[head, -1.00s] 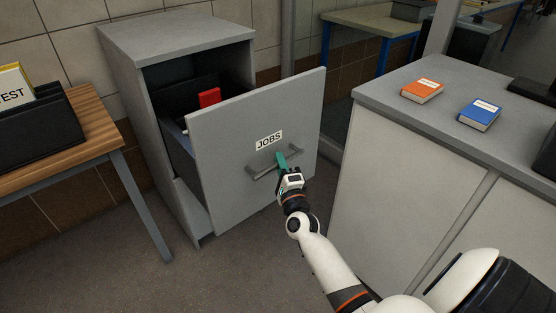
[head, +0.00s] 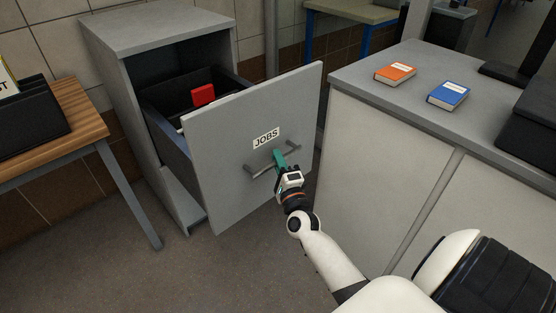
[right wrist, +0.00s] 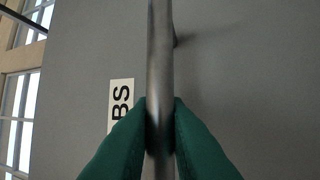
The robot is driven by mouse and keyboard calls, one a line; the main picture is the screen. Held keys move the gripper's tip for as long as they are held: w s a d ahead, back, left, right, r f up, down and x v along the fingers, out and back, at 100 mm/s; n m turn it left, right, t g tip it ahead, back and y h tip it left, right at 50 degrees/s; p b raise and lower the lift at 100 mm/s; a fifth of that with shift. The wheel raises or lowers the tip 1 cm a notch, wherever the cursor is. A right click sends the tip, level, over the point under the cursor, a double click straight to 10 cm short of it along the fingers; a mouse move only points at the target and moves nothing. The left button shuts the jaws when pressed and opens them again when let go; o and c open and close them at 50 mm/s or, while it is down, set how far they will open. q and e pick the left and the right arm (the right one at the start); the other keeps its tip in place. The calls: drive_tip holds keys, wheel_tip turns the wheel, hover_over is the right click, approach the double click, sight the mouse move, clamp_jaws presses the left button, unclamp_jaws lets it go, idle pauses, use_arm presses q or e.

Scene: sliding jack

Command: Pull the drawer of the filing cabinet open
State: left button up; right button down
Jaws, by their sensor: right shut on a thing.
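The grey filing cabinet (head: 157,42) stands at the left of centre in the head view. Its drawer (head: 209,148), with a front labelled JOBS, is pulled well out, and its dark inside and side wall show. A red thing (head: 203,95) is inside the drawer. My right gripper (head: 281,163) is shut on the drawer's bar handle (head: 262,170). In the right wrist view the green fingers (right wrist: 160,128) press on both sides of the metal bar (right wrist: 159,60). My left gripper is not in view.
A grey counter (head: 365,98) at the right holds an orange book (head: 396,74) and a blue book (head: 448,95). The drawer front's right edge is close to the counter. A wooden table (head: 75,125) stands at the left. Bare floor (head: 150,275) lies in front.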

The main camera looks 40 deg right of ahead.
drive_tip(key=c, duration=1.4)
unclamp_jaws()
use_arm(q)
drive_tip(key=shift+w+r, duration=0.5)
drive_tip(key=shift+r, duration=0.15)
use_arm(e)
drive_tip(key=v, duration=1.2)
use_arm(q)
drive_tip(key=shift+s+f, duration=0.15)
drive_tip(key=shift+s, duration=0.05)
